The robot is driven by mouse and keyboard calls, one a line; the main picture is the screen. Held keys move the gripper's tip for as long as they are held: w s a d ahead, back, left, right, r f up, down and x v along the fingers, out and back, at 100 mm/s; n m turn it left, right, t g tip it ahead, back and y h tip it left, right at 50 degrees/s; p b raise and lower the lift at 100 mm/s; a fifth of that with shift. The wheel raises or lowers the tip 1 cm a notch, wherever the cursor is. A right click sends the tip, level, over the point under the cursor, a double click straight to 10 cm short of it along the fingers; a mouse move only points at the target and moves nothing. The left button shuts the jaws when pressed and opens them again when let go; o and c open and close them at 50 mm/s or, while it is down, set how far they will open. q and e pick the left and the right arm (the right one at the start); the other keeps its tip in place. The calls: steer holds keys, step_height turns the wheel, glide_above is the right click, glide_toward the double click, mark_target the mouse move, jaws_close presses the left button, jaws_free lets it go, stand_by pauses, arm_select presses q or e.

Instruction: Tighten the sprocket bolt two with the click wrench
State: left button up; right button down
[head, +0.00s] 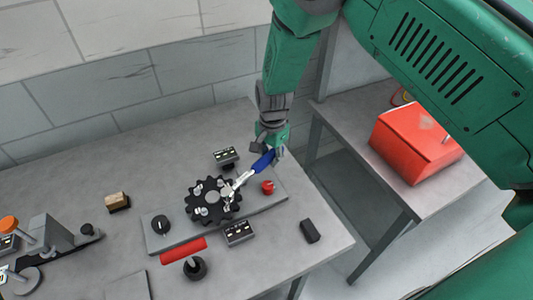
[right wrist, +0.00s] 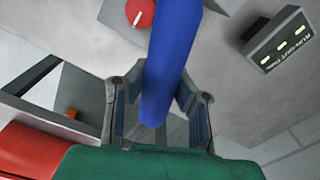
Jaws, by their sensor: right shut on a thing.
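The black sprocket (head: 213,199) lies on a grey base plate (head: 157,239) on the table, with several silver bolts on its face. I cannot tell which one is bolt two. My right gripper (head: 272,152) is shut on the blue handle of the click wrench (head: 262,162). The wrench slopes down and left, its silver head (head: 228,190) over the right part of the sprocket; I cannot tell whether it sits on a bolt. In the right wrist view the blue handle (right wrist: 172,55) runs between the fingers (right wrist: 155,105). My left gripper is not in view.
A red knob (head: 267,187) and black dial (head: 160,225) sit on the plate. Small indicator boxes (head: 239,233) flank it. A red-handled tool (head: 184,250) lies in front. A black block (head: 310,231) is at right. A red box (head: 415,143) stands on another table.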

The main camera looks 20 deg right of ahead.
steer(key=shift+s, duration=0.1)
stand_by(0.3)
steer(key=shift+s+d+m, duration=0.35)
steer(key=shift+s+m, duration=0.25)
steer(key=shift+s, duration=0.05)
steer(key=shift+s+d+m, duration=0.2)
steer(key=shift+s+m, duration=0.3)
steer(key=shift+s, duration=0.25)
steer(key=shift+w, duration=0.15)
steer(key=shift+w+a+n, duration=0.1)
steer(key=shift+w+n, duration=0.15)
steer(key=shift+n, duration=0.05)
steer(key=shift+r, duration=0.1)
